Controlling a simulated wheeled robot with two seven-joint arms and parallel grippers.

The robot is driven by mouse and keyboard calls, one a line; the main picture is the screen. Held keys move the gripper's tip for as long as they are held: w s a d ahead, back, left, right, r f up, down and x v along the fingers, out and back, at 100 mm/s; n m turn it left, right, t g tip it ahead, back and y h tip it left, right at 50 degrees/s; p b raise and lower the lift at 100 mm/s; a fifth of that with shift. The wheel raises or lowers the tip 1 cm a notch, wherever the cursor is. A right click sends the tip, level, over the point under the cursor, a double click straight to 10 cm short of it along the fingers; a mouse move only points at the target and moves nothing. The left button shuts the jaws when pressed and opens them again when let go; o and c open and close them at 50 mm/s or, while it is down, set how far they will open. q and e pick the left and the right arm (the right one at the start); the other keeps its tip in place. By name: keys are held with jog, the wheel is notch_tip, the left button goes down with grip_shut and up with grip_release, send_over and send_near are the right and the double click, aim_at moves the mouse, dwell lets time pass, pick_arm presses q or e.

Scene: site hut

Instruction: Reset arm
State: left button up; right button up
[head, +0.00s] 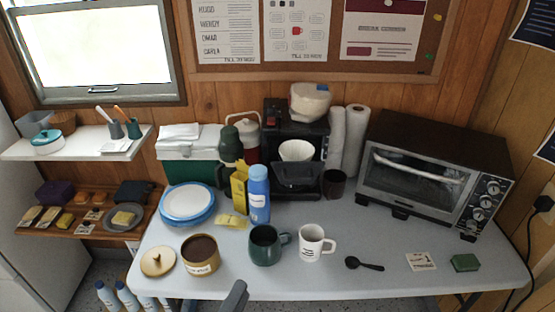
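My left gripper (235,298) shows only as a small grey part at the bottom edge, in front of the table's near edge. The rest of it is cut off by the frame, so I cannot tell whether it is open or holds anything. It appears apart from the things on the table (330,275). A coffee tin (200,267) without its lid, a dark green mug (265,247) and a white mug (311,243) stand nearest to it. The tin's lid (157,261) lies to the left. My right gripper is not in view.
A toaster oven (420,182) fills the back right. A coffee maker (296,150), blue bottle (258,195) and plates (187,205) stand behind the mugs. The front middle is fairly clear.

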pick_arm(q)
jog(key=w+a+f+n+g+y, duration=0.1)
jog(key=f+n+g, duration=0.15)
jog(key=f, duration=0.95)
jog(key=a+f+n+g+y, duration=0.2)
jog(key=f+n, duration=0.2)
jog(key=f, duration=0.8)
jog(key=w+a+f+n+g+y, duration=0.1)
jog(key=f+n+g, duration=0.15)
jog(key=f, duration=0.95)
jog(key=s+a+f+n+g, duration=0.1)
jog(key=s+f+n, duration=0.3)
jog(key=f, duration=0.5)
jog(key=s+a+f+n+g+y, duration=0.1)
jog(key=s+a+f+n+g, duration=0.1)
jog(key=s+f, duration=0.6)
jog(key=s+a+f+n+g+y, duration=0.1)
jog(key=s+a+f+n, duration=0.3)
jog(key=f, duration=0.6)
jog(key=shift+s+n+g, duration=0.7)
jog(key=shift+s+n, duration=0.2)
jog(key=shift+s, duration=0.1)
jog(key=shift+a, duration=0.1)
